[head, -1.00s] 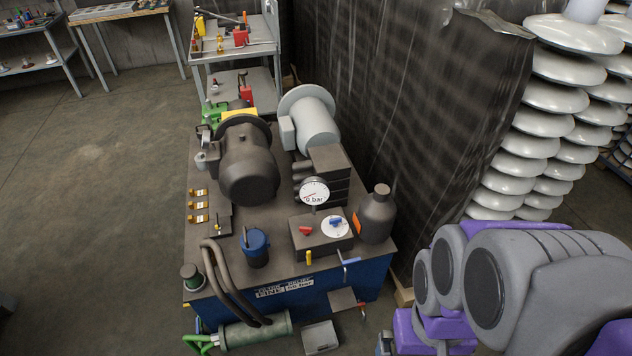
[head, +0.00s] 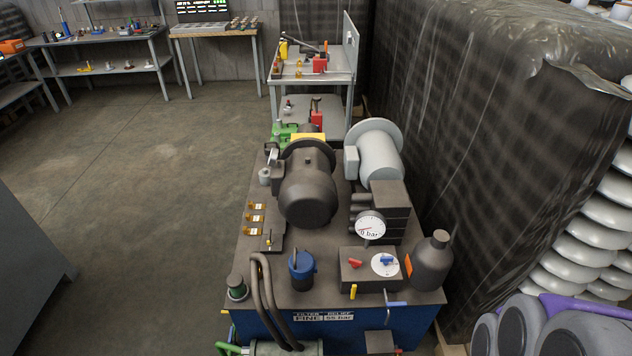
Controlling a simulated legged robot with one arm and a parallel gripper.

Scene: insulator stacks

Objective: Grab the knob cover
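I cannot tell for sure which thing is the knob cover. On the blue hydraulic unit (head: 370,327), a control box (head: 352,277) carries a small red knob (head: 355,264) and a blue knob (head: 387,260) on a white dial. A yellow lever (head: 353,292) and a blue lever (head: 396,304) are at its front. A blue-capped cylinder (head: 302,270) stands left of the box. Only grey and purple links of my arm show at the bottom right; my gripper is out of view.
A grey cart (head: 340,78) with small red and yellow items stands behind the unit. Wrapped dark pallets (head: 440,130) and white insulator stacks (head: 590,240) block the right. Workbenches (head: 215,32) line the back wall. Open floor (head: 150,180) lies on the left.

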